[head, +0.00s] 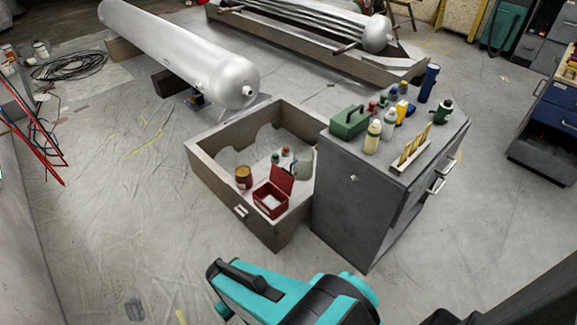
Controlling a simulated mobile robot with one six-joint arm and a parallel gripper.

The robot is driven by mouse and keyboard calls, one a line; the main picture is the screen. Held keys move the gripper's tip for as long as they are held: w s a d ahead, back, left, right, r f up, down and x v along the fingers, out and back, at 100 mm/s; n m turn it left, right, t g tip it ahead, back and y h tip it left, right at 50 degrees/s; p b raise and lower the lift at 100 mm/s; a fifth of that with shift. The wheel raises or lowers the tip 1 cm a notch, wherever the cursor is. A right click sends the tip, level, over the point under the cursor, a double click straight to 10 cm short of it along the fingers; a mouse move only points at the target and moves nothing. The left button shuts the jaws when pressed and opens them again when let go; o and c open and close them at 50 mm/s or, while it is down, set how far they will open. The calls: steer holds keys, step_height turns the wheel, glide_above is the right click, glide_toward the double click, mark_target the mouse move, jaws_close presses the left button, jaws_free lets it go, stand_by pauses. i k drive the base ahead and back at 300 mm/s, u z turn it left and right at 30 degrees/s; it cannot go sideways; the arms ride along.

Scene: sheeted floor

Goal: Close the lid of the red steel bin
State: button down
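The red steel bin (269,205) sits inside a large open-topped crate (215,190), near its front right side. Its lid (282,178) is raised and tilted up at the back right edge of the bin. The inside of the bin shows pale. A teal and black part of my own body fills the bottom middle of the view, in front of the crate and apart from it. My gripper's fingers do not show.
A brown-red jar (243,177) stands left of the bin, and small bottles stand behind it. A grey cabinet (345,215) adjoins the crate on the right, with a green toolbox (350,122) and bottles on top. Floor left of the crate is clear.

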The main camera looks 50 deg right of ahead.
mark_target(280, 177)
steer(key=i, duration=0.9)
